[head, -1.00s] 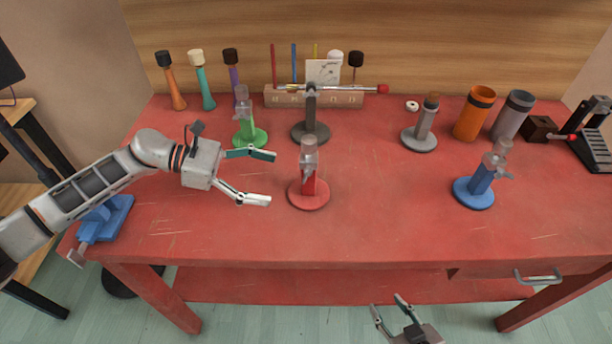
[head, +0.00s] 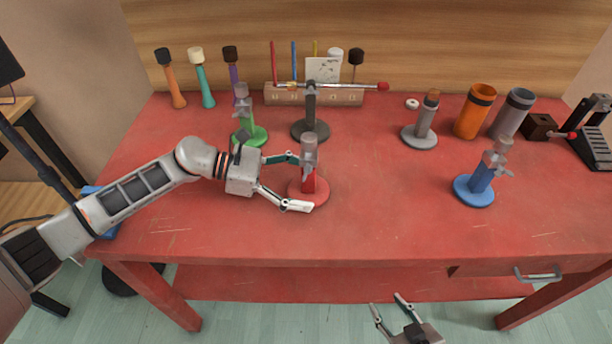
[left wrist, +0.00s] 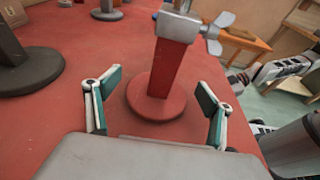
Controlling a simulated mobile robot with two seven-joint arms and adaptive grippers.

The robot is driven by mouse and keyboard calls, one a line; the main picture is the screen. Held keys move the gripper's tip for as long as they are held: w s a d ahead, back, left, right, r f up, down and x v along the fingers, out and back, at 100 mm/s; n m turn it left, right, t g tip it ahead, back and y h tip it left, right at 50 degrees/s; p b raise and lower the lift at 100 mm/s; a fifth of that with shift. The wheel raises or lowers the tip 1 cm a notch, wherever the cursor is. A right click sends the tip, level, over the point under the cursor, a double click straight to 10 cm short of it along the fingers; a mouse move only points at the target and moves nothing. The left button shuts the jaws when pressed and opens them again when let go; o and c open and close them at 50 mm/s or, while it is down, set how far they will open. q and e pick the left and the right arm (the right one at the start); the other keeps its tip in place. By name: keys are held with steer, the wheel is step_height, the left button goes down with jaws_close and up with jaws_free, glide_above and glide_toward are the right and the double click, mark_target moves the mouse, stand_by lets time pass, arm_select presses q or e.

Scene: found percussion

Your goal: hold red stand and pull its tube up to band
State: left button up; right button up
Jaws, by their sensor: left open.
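The red stand (head: 309,186) stands upright on the red table, with a round base and a grey tube (head: 309,148) at its top. In the left wrist view the red post (left wrist: 168,70) rises between and beyond the fingers, with a grey wing screw (left wrist: 217,32) near its top. My left gripper (head: 297,182) is open, its fingers on either side of the post, not closed on it. It also shows in the left wrist view (left wrist: 155,108). My right gripper (head: 388,312) is open and empty, low in front of the table. The band on the tube cannot be made out.
A green stand (head: 246,128) and a dark grey stand (head: 311,115) stand behind the red one. A blue stand (head: 478,184) is at the right. The red table (head: 390,215) is clear between red and blue stands. A drawer handle (head: 538,275) juts from the front.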

arm_select(q)
steer(key=c, duration=2.1)
